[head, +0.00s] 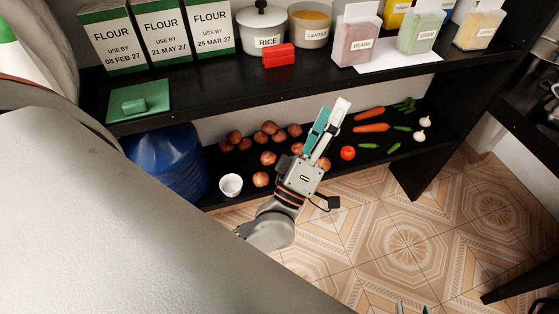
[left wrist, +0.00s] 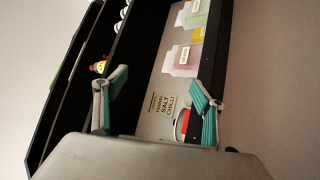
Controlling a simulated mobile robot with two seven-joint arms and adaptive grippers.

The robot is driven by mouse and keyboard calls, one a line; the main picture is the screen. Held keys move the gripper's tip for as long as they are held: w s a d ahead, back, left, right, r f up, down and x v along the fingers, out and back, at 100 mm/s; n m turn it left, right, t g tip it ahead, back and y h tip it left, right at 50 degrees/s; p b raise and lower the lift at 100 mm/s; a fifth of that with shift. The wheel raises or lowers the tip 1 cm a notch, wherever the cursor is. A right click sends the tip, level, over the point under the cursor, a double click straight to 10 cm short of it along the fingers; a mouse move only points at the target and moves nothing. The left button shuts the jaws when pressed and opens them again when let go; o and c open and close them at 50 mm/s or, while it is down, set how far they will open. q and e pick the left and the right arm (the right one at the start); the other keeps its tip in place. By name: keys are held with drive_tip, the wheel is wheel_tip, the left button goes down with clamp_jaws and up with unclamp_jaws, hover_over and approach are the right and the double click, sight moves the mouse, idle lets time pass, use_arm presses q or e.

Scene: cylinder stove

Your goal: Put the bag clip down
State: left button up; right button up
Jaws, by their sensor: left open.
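A small red block-like piece (head: 278,55), which looks like the bag clip, lies on the upper black shelf in front of the rice pot (head: 262,30) and the lentils pot (head: 310,27). My left gripper (head: 329,120) is open and empty, in front of the lower shelf and below and right of the red piece, clear of it. In the left wrist view its two teal-padded fingers (left wrist: 158,82) stand apart with nothing between them. Two small grey tips at the bottom edge of the head view seem to be my right gripper (head: 412,309); the rest is cut off.
Tubs of beans (head: 357,40) and others stand right. A blue container (head: 168,165) stands left.

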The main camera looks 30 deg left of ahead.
use_arm(q)
drive_tip(key=s+d+f+m+g+h, duration=0.1)
drive_tip(key=s+f+m+g+h, duration=0.4)
drive_tip(key=f, duration=0.6)
drive_tip(key=d+f+m+g, duration=0.2)
drive_tip(key=f+m+g, duration=0.1)
drive_tip(key=f+m, duration=0.6)
drive_tip(key=s+a+f+m+g+y, duration=0.1)
drive_tip(key=s+a+f+g, duration=0.2)
drive_tip(key=s+f, duration=0.2)
drive_tip(key=s+a+f+m+g+y, duration=0.1)
drive_tip(key=s+a+f+m+g, duration=0.1)
drive_tip(key=f, duration=0.9)
drive_tip(key=s+a, duration=0.1)
drive_tip(key=s, duration=0.1)
drive_tip(key=shift+s+f+g, duration=0.35)
drive_tip(key=shift+s+g, duration=0.05)
